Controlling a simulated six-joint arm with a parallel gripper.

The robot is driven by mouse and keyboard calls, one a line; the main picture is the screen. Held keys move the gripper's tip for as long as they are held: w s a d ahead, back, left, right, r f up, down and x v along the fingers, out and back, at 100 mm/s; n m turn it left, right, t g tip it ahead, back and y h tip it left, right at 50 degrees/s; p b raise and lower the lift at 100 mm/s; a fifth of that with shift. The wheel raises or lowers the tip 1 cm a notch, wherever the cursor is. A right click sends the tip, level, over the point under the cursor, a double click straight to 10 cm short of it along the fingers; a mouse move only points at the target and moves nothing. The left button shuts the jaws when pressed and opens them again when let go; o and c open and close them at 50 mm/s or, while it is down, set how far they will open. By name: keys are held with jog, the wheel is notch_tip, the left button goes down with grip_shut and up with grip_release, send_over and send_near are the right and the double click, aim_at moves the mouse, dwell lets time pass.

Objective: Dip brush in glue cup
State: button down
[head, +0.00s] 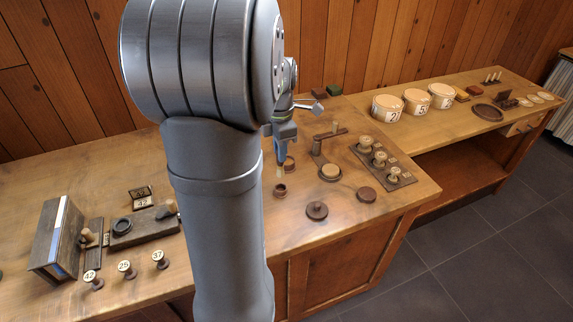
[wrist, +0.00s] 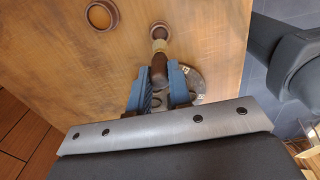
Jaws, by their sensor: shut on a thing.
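My gripper (head: 281,150) is shut on the brush, with its blue fingers also visible in the wrist view (wrist: 158,80). The brush (wrist: 159,68) has a dark brown handle and a pale band near its tip. Its pale tip (head: 280,172) points down in the head view. A small dark cup (head: 280,190) stands on the bench just below the tip. In the wrist view the brush end overlaps the edge of a small round cup (wrist: 160,28). I cannot tell whether the tip is inside it or above it.
A second small round piece (head: 290,162) stands close behind the brush. Numbered spools (head: 125,268) stand at the left front.

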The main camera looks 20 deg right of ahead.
jog(key=w+d+r+g+h, duration=0.2)
jog(key=w+d+h, duration=0.1)
jog(key=w, duration=0.8)
notch_tip(320, 180, down, 6)
jog(key=shift+d, duration=0.2)
jog(key=shift+f, duration=0.8)
dwell(1.8)
dwell(0.3)
notch_tip(320, 180, up, 7)
dwell(0.8)
dwell(0.5)
